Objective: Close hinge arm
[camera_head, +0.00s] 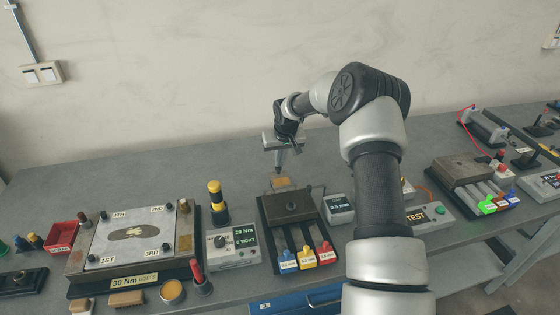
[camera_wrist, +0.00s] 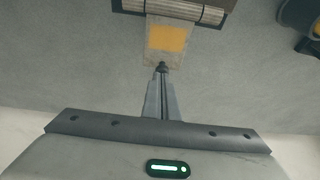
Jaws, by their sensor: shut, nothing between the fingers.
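A dark fixture block (camera_head: 292,207) stands on the bench near the middle, its top plate lying flat. At its back edge a small tab with a yellow patch (camera_head: 283,184) sticks out toward the wall; I take it as part of the hinge arm. In the wrist view the tab (camera_wrist: 167,38) extends from a barrel-like hinge (camera_wrist: 172,10) at the top edge. My gripper (camera_head: 279,171) points down behind the fixture, fingers shut and empty. In the wrist view the fingertips (camera_wrist: 162,68) are at the tab's free end; I cannot tell whether they touch it.
Blue, yellow and red tagged levers (camera_head: 306,258) lie at the fixture's front. A small display box (camera_head: 338,208) stands close on its right, a torque meter (camera_head: 232,246) on its left. The bench behind the fixture is clear.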

